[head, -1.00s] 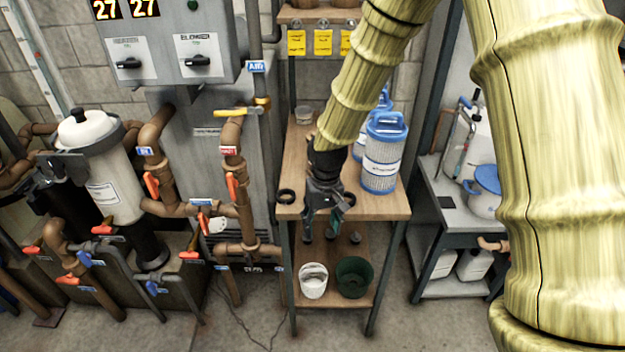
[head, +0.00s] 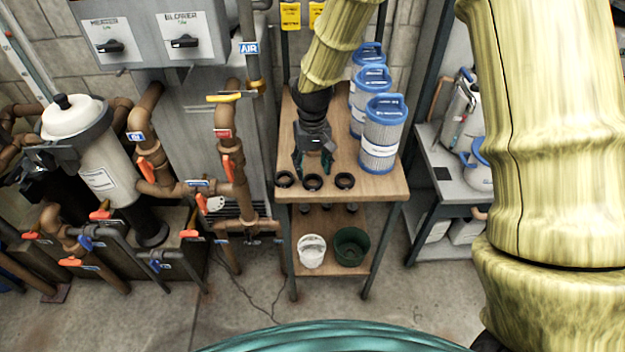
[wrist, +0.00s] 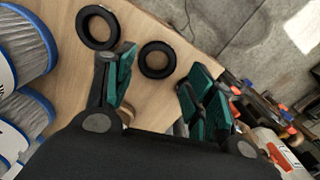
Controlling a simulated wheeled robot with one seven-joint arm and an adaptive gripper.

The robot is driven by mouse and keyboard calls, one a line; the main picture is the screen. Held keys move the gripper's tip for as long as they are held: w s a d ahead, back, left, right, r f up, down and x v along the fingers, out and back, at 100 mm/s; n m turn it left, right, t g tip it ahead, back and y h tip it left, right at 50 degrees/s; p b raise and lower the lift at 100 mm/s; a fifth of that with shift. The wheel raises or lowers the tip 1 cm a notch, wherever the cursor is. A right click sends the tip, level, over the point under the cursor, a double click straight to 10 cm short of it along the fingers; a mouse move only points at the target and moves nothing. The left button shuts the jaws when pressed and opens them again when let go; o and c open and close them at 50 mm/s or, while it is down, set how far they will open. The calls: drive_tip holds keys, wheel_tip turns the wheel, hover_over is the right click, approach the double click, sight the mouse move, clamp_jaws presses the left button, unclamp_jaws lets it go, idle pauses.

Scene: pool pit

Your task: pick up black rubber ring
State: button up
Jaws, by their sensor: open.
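Three black rubber rings lie flat in a row near the front edge of the wooden shelf top: a left ring (head: 285,187), a middle ring (head: 313,189) and a right ring (head: 345,188). My gripper (head: 312,163) is open and empty, just behind the row, pointing down at the shelf top. In the wrist view, one ring (wrist: 82,32) lies beyond the left finger, and another ring (wrist: 157,76) lies beyond the gap between the green-padded fingers. Neither is touched, as far as I can see. A third ring is not visible there.
Blue-capped filter cartridges (head: 382,135) stand to the right of my gripper on the shelf top (head: 365,185). A white bucket (head: 311,251) and a dark green bucket (head: 352,247) sit on the lower shelf. Pipes with orange-handled valves (head: 228,168) stand to the left.

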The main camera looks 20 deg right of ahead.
sight(312, 182)
drive_tip(key=shift+w+f, duration=0.2)
drive_tip(key=shift+f, duration=0.1)
drive_tip(key=shift+s+d, duration=0.15)
drive_tip(key=shift+s, duration=0.1)
drive_tip(key=shift+f+p, duration=0.25)
drive_tip(key=shift+p, duration=0.2)
drive_tip(key=f, duration=0.1)
drive_tip(key=w+f+p, duration=0.1)
drive_tip(key=shift+w+f, duration=0.15)
drive_tip(key=shift+f, duration=1.05)
drive_tip(key=c, duration=0.4)
